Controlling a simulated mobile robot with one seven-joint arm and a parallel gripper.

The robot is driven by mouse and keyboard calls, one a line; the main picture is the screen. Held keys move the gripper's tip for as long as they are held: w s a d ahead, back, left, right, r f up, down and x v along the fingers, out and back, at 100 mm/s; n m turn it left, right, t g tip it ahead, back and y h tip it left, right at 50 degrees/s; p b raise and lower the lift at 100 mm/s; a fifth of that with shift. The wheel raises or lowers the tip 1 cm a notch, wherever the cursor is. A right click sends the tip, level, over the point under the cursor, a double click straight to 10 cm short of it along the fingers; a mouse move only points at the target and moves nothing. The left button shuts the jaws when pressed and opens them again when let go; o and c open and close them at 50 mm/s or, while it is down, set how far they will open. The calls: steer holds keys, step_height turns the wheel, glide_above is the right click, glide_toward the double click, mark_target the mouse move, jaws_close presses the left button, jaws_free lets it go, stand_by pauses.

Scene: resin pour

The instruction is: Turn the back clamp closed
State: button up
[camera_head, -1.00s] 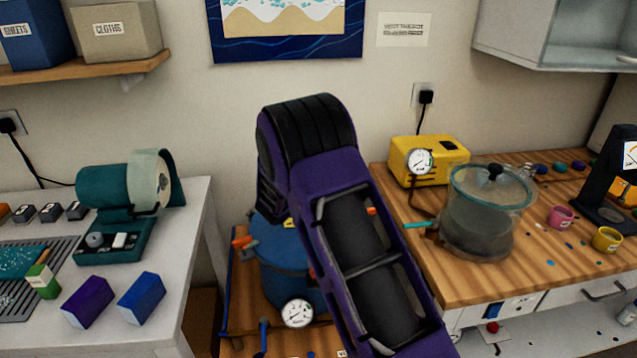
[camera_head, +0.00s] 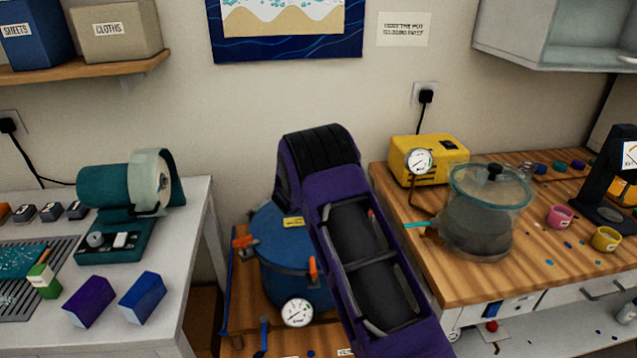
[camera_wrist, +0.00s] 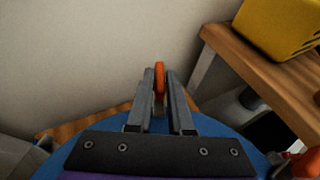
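The blue pressure pot (camera_head: 277,250) stands on a low wooden surface between the two benches. An orange clamp (camera_head: 243,241) shows at its left and another (camera_head: 313,269) at its front. In the wrist view the upright orange back clamp (camera_wrist: 159,78) stands at the far edge of the blue lid (camera_wrist: 75,155). My gripper (camera_wrist: 160,82) reaches over the lid, its two grey fingers close on either side of this clamp, with little or no gap. In the head view my purple arm hides the gripper and the back clamp.
A gauge (camera_head: 297,312) sits at the pot's front. The right wooden bench (camera_head: 465,275) carries a yellow pump (camera_head: 430,160) and a clear-lidded chamber (camera_head: 482,215). The white bench (camera_head: 165,290) is at left. The wall is close behind the pot.

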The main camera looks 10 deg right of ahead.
jaws_close()
steer(key=shift+f, duration=0.1)
steer(key=shift+f+b, duration=0.1)
steer(key=shift+b, duration=0.65)
steer(key=shift+n+y+b, duration=0.4)
steer(key=shift+b, duration=0.6)
steer(key=shift+r+t+y+b, duration=0.2)
steer(key=shift+t+y+b, duration=0.1)
steer(key=shift+b, duration=0.2)
steer(key=o, duration=0.5)
jaws_free()
